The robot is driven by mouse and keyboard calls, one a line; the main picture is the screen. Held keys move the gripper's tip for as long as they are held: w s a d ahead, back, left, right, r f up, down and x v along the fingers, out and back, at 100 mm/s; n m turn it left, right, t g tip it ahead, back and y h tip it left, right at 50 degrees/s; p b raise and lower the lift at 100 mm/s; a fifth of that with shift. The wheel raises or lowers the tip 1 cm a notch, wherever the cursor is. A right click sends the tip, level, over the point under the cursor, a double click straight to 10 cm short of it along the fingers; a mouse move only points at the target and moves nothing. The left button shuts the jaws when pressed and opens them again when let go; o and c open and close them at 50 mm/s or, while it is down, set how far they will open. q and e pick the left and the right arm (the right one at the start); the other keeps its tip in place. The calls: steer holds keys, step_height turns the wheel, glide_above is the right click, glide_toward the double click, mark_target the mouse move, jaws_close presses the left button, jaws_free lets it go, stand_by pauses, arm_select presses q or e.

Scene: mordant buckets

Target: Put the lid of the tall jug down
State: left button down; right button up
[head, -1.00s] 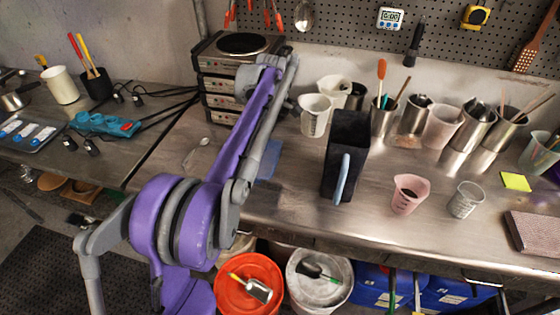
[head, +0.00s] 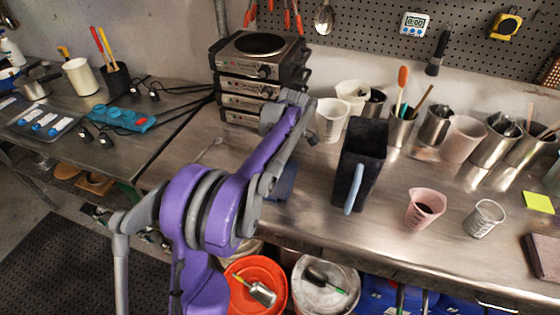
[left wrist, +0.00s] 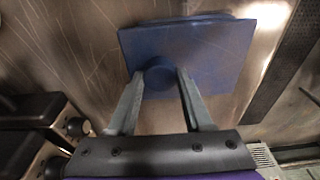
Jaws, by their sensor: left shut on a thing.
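The tall jug (head: 362,165) is a black, square-sided open jug with a blue-grey handle, standing upright on the steel bench right of my left arm. Its lid (left wrist: 215,45) is a flat blue square with a round knob (left wrist: 160,76). My left gripper (left wrist: 161,75) is shut on the knob, one finger on each side. In the head view, the lid (head: 285,182) shows partly behind my left forearm, left of the jug. My fingers are hidden there. I cannot tell whether the lid touches the bench. My right gripper is not in view.
Stacked hot plates (head: 262,75) stand behind the lid; their knobs show at the left of the wrist view. A pink beaker (head: 425,208) and a clear beaker (head: 485,218) stand right of the jug. Bare bench surrounds the lid; its front edge is close.

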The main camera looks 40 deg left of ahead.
mark_target(285, 169)
arm_select(q)
steer(key=shift+f, duration=0.1)
steer(key=shift+f, duration=0.15)
steer(key=shift+c, duration=1.6)
jaws_free()
steer(key=shift+r, duration=0.2)
step_height(285, 169, up, 12)
steer(key=d, duration=0.2)
steer(key=s+d+f+m+t, duration=0.3)
steer(key=s+d+m, duration=0.8)
steer(key=d, duration=0.1)
steer(key=s+d+f+m+t+h, duration=0.1)
steer(key=s+d+f+m+t, duration=0.2)
steer(key=s+d+f+m, duration=0.4)
steer(key=s+f+m+p, duration=0.1)
steer(key=s+f+m, duration=0.1)
steer(key=s, duration=0.3)
steer(key=shift+s+d+f+m+h, duration=0.15)
steer(key=shift+s+f+m+h, duration=0.2)
steer(key=shift+m, duration=0.45)
steer(key=shift+r, duration=0.1)
